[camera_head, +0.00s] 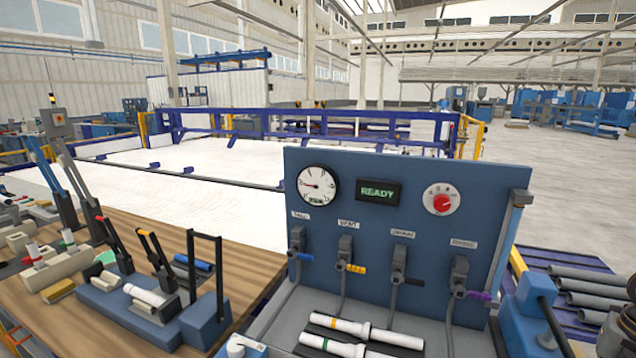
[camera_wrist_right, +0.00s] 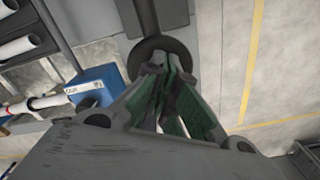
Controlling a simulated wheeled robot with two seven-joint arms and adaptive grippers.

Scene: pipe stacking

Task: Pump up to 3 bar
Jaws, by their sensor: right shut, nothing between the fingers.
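A blue test panel (camera_head: 410,170) stands at centre right in the head view. It carries a round white gauge (camera_head: 317,186); its needle points left, and the exact reading is too small to tell. A display (camera_head: 378,192) shows READY, beside a red knob (camera_head: 442,202). Below are valves with a blue handle (camera_head: 301,257), a yellow handle (camera_head: 356,268), a black handle (camera_head: 408,281) and a purple handle (camera_head: 480,295). My right gripper (camera_wrist_right: 165,75) is shut and empty, just below a dark round part (camera_wrist_right: 158,50) in the wrist view; contact is unclear. My left gripper is out of view.
White pipes with coloured bands (camera_head: 366,331) lie before the panel. A blue unit with a dark handle (camera_head: 530,305) stands to its right, near stacked grey pipes (camera_head: 580,285). A wooden bench (camera_head: 150,235) with tools is at left. Bare floor (camera_wrist_right: 285,60) shows right in the wrist view.

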